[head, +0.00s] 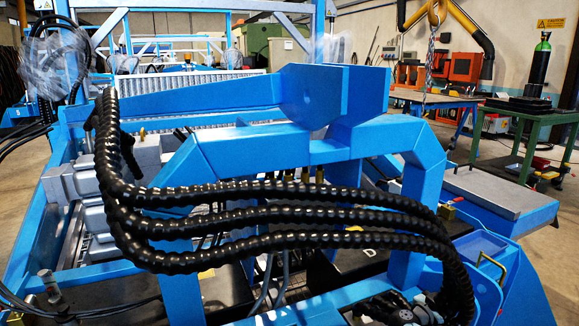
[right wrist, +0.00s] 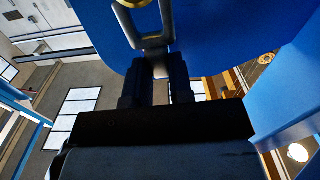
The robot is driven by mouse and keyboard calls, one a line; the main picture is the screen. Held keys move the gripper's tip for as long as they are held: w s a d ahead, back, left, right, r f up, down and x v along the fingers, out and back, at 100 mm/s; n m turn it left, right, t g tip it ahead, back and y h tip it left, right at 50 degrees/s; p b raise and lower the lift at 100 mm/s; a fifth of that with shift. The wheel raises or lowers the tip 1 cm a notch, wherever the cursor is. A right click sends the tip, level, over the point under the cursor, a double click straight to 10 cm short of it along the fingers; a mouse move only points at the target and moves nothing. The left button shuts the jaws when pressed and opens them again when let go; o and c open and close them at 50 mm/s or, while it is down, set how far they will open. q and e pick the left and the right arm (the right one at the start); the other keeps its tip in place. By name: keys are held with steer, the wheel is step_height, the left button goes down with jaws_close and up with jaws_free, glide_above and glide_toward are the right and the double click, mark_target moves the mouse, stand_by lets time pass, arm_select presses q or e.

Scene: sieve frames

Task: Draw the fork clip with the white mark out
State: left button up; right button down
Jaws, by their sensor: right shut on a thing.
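In the right wrist view, my right gripper (right wrist: 158,66) has two dark fingers shut on a grey metal fork clip (right wrist: 155,42). The clip's two prongs run up from a short crossbar, against a large blue part (right wrist: 220,30). A brass-coloured round piece (right wrist: 136,2) shows between the prongs at the top edge. I see no white mark on the clip from here. How deep the clip sits is hidden. In the head view I cannot make out either gripper, and my left gripper shows in neither view.
In the head view, thick black ribbed hoses (head: 280,214) sweep across a blue machine frame (head: 235,155). A yellow handle (head: 491,262) stands at the lower right.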

steer(key=shift+r, duration=0.1)
steer(key=shift+r+p, duration=0.4)
steer(key=shift+r, duration=0.6)
